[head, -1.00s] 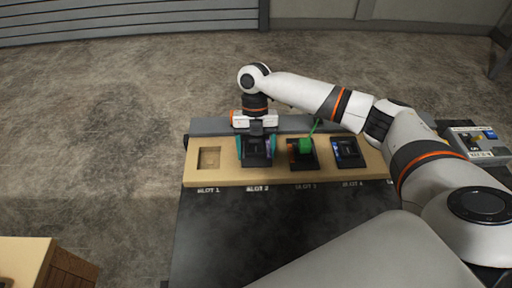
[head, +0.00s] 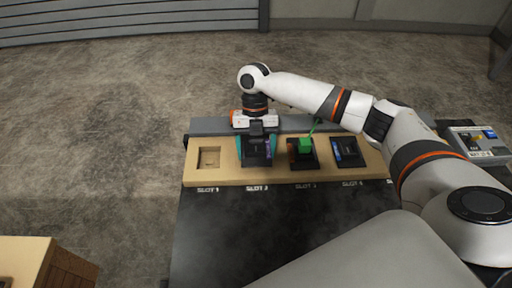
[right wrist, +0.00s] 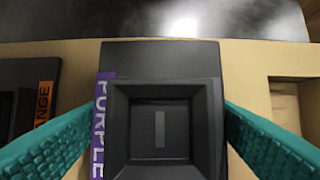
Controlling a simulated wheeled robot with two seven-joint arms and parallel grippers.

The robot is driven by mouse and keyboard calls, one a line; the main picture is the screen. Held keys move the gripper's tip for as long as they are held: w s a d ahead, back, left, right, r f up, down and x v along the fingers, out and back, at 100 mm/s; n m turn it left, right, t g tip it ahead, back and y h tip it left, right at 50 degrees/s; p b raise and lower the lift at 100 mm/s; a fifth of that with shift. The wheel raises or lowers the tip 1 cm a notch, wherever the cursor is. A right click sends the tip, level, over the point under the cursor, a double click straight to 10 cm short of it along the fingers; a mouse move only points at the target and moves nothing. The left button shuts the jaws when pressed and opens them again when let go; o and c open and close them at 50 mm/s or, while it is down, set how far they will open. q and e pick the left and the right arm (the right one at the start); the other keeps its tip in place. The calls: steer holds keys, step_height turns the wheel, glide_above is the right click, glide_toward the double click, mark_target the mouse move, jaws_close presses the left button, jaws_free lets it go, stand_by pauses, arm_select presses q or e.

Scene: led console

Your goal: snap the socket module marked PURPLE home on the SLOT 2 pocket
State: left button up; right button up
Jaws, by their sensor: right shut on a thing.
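The socket module marked PURPLE (right wrist: 160,60) is a black block with a square recess and a purple label on its left side in the right wrist view. In the head view the module (head: 257,158) is at the SLOT 2 place on the tan board (head: 225,178). My right gripper (head: 257,147) is above it, with its teal fingers on both sides of the module, shut on it. The wrist view shows the fingers (right wrist: 160,135) against its sides. The pocket under the module is hidden, so I cannot tell how deep it sits. My left gripper is not in view.
SLOT 1 (head: 209,158) is an empty pocket on the left. SLOT 3 holds an orange-marked module (head: 302,163) with a green piece (head: 305,145) on it. SLOT 4 holds a blue-marked module (head: 347,152). A grey box (head: 478,148) with blue and yellow parts stands at the right.

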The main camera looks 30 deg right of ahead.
steer(key=shift+s+f, duration=0.1)
steer(key=shift+f, duration=0.1)
steer(key=o, duration=1.1)
steer(key=shift+a, duration=0.15)
steer(key=shift+o, duration=0.2)
steer(key=shift+f, duration=0.15)
steer(key=shift+d+r, duration=0.3)
steer(key=shift+r, duration=0.05)
steer(key=v, duration=1.2)
steer(key=shift+a+b, duration=0.4)
steer(key=shift+b, duration=0.05)
steer(key=shift+f, duration=0.1)
